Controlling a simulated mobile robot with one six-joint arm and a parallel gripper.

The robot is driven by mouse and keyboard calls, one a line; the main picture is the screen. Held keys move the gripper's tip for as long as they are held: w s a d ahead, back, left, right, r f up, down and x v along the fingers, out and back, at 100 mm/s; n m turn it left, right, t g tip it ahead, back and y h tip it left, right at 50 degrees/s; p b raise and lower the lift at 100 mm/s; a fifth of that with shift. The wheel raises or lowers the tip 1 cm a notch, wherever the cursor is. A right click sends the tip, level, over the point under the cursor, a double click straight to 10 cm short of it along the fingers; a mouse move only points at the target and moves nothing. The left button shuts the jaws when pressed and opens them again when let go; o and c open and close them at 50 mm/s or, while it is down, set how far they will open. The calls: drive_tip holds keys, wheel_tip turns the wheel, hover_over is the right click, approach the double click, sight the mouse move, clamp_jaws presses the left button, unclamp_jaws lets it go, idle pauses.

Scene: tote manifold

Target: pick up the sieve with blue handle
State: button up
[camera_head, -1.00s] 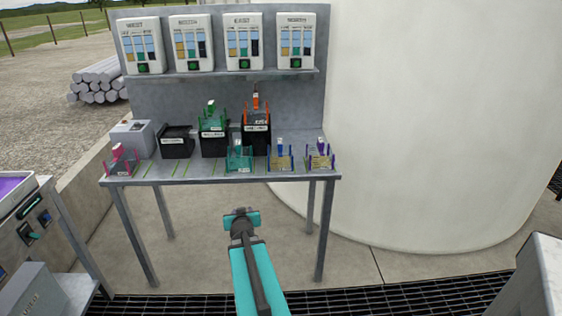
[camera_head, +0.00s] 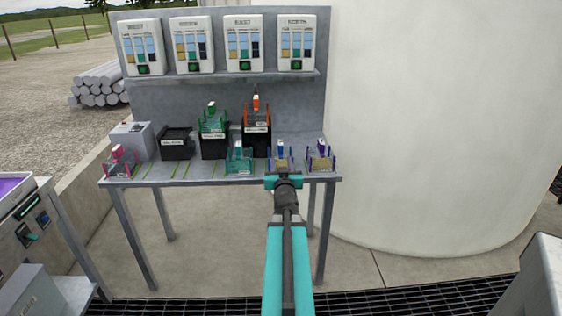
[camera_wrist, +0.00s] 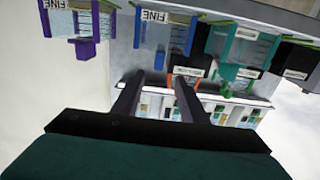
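The sieve with the blue handle (camera_head: 281,156) stands near the front edge of the grey table, second from the right in the front row. In the wrist view it appears upside down with a FINE label (camera_wrist: 166,18), its blue handle hanging toward my fingers. My gripper (camera_head: 284,180) is at the table's front edge, just before this sieve, and covers its lower part in the head view. In the wrist view my gripper's two fingers (camera_wrist: 155,88) are apart with nothing between them. The sieve appears beyond the fingertips, not between them.
A purple sieve (camera_head: 320,158) stands close on the right and a teal one (camera_head: 238,160) on the left. Green and orange sieves (camera_head: 256,117) sit on black boxes behind. A pink sieve (camera_head: 119,163) is at the far left. Dispensers (camera_head: 243,44) line the upper shelf.

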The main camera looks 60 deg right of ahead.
sight(280, 149)
drive_tip(key=shift+w+d, duration=0.1)
drive_tip(key=shift+x, duration=4.15)
drive_tip(key=shift+d, duration=0.1)
drive_tip(key=shift+x, duration=2.5)
clamp_jaws()
